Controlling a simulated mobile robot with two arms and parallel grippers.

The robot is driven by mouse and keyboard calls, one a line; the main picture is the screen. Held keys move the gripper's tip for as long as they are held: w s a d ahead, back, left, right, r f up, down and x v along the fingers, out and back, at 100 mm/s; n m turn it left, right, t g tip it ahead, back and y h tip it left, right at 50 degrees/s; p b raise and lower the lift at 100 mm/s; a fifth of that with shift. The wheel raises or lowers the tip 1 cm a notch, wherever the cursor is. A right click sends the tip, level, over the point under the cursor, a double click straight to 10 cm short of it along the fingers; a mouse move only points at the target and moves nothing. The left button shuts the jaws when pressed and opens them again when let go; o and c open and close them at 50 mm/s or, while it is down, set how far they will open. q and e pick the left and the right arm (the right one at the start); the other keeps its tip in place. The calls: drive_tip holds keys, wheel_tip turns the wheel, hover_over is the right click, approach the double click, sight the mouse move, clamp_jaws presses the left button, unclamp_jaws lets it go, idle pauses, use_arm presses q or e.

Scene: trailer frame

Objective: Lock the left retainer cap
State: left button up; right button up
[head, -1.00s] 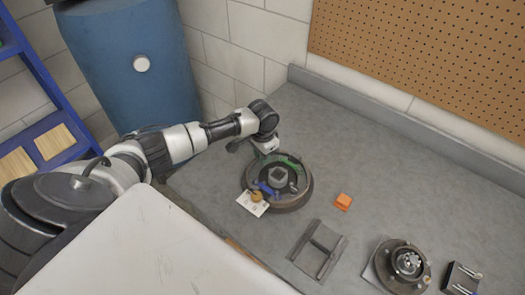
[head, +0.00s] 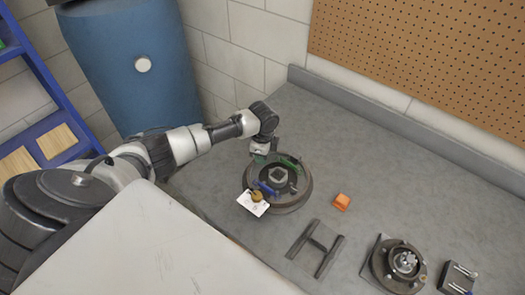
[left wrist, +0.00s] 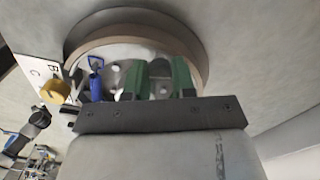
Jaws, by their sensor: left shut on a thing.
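A round brake drum assembly (head: 302,198) lies on the bench, with a square grey hub (head: 280,175), a green part (head: 291,162) and a blue part (head: 265,187). My left gripper (head: 262,159) points down over its upper-left side. The blue part (left wrist: 97,82) is left of the fingers. My right gripper is not in view.
A white lettered card (head: 247,208) with a gold knob (head: 257,195) sits at the drum's lower left. The bench behind is clear.

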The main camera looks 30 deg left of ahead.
use_arm(q)
drive_tip(key=shift+m, duration=1.2)
drive_tip(key=shift+r, duration=0.1)
drive_tip(key=o, duration=0.9)
drive_tip(key=shift+o, duration=0.2)
wheel_tip(320, 180, up, 11)
drive_tip(key=b, duration=0.2)
drive_tip(key=shift+f, duration=0.2)
